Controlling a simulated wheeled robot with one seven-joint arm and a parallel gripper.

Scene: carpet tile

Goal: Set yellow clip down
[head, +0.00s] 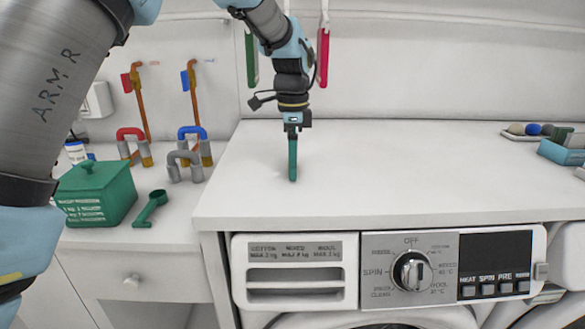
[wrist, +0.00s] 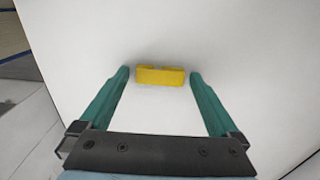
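The yellow clip (wrist: 160,77) shows in the wrist view against the white top, between the two green fingertips, with a small gap on either side. It looks to lie on the surface. In the head view the clip does not show and is probably hidden by the fingers. My gripper (head: 292,168) points straight down over the white washing machine top (head: 420,170), left of its middle, with the tips at or just above the surface. In the wrist view its fingers (wrist: 159,74) are apart, open around the clip.
The machine top is clear around my gripper. At its far right are a dish of small items (head: 528,131) and a blue box (head: 562,152). On the left counter stand a green box (head: 95,192), a green scoop (head: 150,208) and pipe pieces (head: 186,165). Green and red items hang behind.

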